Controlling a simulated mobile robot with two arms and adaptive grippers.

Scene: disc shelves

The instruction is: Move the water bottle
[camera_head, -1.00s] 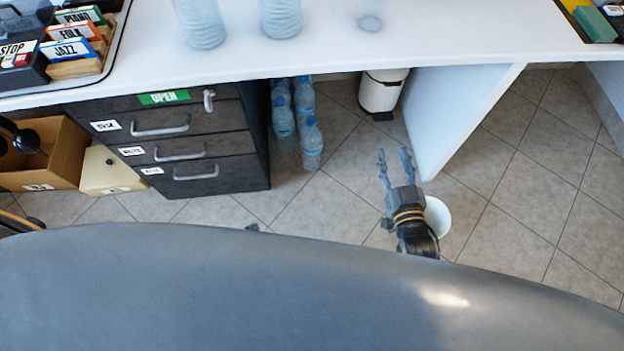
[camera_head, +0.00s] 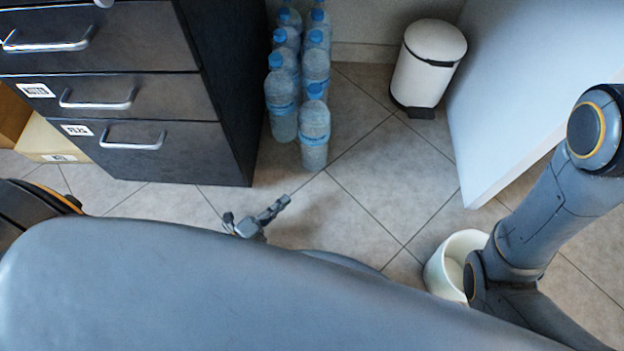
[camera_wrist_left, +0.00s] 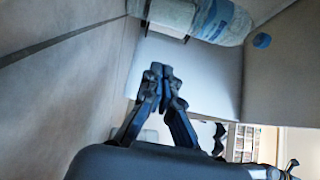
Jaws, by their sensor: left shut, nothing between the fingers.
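Several water bottles (camera_head: 314,125) with blue caps stand upright on the floor in two rows, between the dark drawer cabinet and the white bin. My left gripper (camera_head: 276,208) is just in front of the nearest bottles, apart from them. It is shut and empty; its fingertips meet in the left wrist view (camera_wrist_left: 161,75).
The dark drawer cabinet (camera_head: 150,95) stands left of the bottles. A white pedal bin (camera_head: 428,65) and a white panel (camera_head: 530,100) stand to the right. A white round bucket (camera_head: 450,262) is beside my right arm.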

